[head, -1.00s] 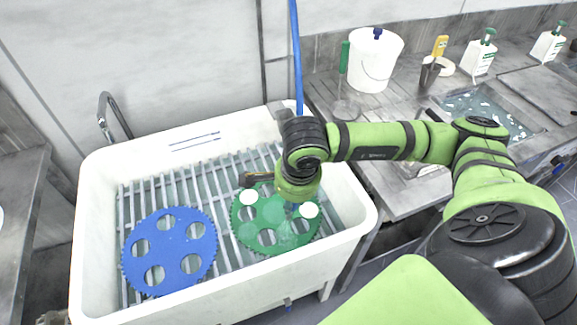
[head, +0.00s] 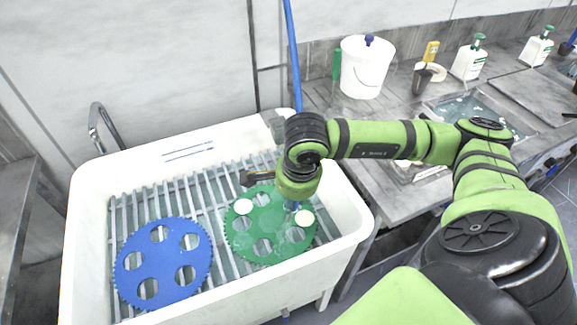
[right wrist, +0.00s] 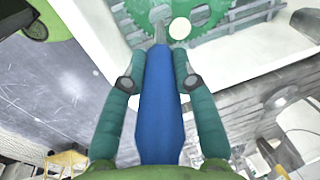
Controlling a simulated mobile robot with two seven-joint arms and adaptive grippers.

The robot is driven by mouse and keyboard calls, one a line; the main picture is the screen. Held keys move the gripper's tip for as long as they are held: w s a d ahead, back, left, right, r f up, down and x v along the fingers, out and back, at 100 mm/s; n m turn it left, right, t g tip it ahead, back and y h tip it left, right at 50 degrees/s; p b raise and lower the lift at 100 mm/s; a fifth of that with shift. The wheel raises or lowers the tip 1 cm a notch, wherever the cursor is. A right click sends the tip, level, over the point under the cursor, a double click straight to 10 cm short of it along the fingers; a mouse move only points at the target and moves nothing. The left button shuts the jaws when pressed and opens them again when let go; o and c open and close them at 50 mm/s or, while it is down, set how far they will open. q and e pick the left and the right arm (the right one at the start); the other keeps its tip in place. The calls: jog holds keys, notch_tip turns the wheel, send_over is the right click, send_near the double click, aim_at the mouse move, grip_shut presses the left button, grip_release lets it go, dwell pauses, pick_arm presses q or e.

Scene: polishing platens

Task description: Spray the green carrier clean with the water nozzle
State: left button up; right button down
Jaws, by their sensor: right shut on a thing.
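The green carrier (head: 268,250) lies on the slatted rack in the white sink, a toothed disc with round holes. Two white round pieces (head: 243,206) sit on it, one near its left edge and one near its right. It also shows at the top of the right wrist view (right wrist: 205,14). My right gripper (right wrist: 160,58) is shut on the blue water nozzle (right wrist: 160,115), whose grey tip points at the carrier. In the head view my wrist hides most of the nozzle above the carrier. My left gripper is not in view.
A blue carrier (head: 162,262) lies left of the green one on the rack. The white sink (head: 85,225) has raised walls around both. A blue hose (head: 293,60) hangs behind. A white bucket (head: 366,70) and bottles (head: 470,62) stand on the right counter.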

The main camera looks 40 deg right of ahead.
jog(key=w+d+b, duration=0.3)
jog(key=d, duration=0.6)
jog(key=shift+w+b, duration=0.4)
dwell(0.8)
jog(key=w+a+b, duration=0.1)
jog(key=w+a, duration=1.1)
jog(key=w, duration=0.3)
jog(key=shift+a, duration=0.35)
dwell(0.9)
dwell(0.7)
